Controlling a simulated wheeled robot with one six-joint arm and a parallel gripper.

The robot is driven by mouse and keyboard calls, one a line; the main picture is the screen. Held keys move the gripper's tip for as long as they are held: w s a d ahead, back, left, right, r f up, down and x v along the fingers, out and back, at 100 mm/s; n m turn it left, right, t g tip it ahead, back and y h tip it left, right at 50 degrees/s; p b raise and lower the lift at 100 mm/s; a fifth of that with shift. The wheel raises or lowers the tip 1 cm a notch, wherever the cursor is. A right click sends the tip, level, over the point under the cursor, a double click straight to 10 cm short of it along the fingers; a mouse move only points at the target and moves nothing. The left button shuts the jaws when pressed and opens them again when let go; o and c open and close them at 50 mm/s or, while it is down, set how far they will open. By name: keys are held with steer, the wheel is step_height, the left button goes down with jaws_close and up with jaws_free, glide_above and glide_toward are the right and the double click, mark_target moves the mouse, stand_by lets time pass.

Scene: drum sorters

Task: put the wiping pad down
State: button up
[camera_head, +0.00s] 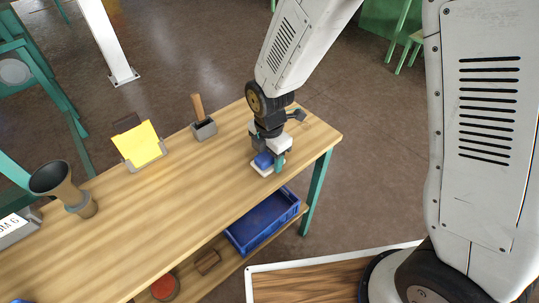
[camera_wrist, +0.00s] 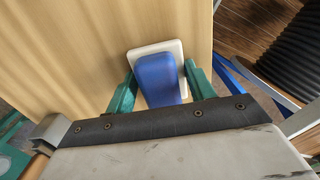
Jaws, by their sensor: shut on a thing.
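The wiping pad (camera_head: 263,161) has a blue grip on a pale, near-white base. It is at the right end of the wooden workbench (camera_head: 170,190), at or just above the top; I cannot tell whether it touches. In the wrist view the pad (camera_wrist: 158,78) lies between the two teal fingers of my gripper (camera_wrist: 160,88), base outward over the bare wood. My gripper (camera_head: 270,160) points down and is shut on the pad.
A wooden-handled tool in a grey holder (camera_head: 204,130), a yellow card on a stand (camera_head: 139,144) and a dark funnel (camera_head: 52,178) stand left on the bench. A blue crate (camera_head: 262,221) is on the lower shelf. The bench middle is clear.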

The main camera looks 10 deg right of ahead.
steer(key=shift+s+f, duration=0.1)
steer(key=shift+f, duration=0.15)
